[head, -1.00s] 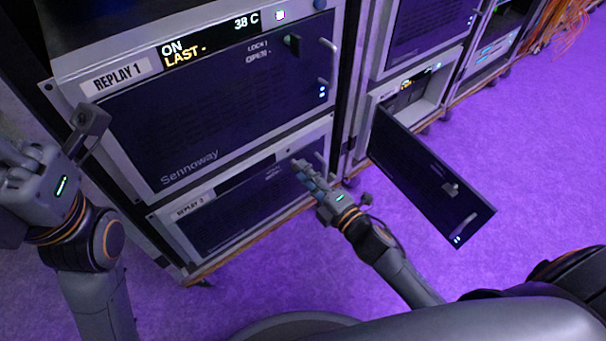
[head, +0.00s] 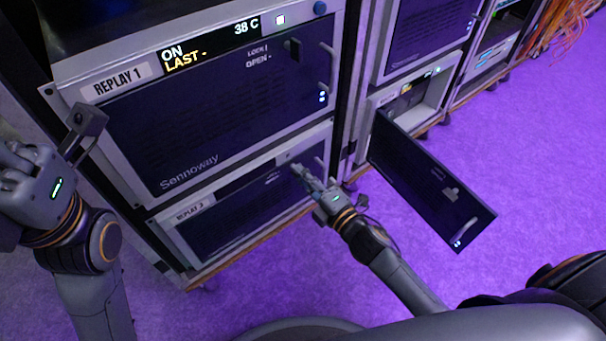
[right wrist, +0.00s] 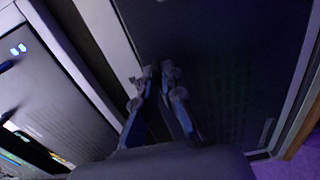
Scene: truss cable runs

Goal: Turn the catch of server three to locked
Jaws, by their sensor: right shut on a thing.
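The lower server (head: 240,212) carries a label that seems to read REPLAY 3 (head: 189,210) and sits under the server marked REPLAY 1 (head: 190,130). My right gripper (head: 298,169) is at the right part of the lower server's front, left of its handle (head: 319,164). It is shut on the small catch there; the fingers hide the catch, so its position cannot be read. In the right wrist view the two fingers (right wrist: 157,88) reach to the dark front panel (right wrist: 225,70). My left gripper (head: 18,160) is at the left edge, partly cut off, away from the servers.
REPLAY 1's catch (head: 292,50) shows beside its LOCK and OPEN marks. In the right-hand rack, a server door (head: 425,185) hangs open, out over the purple floor, right of my right arm. Orange cables (head: 560,25) hang at the far right.

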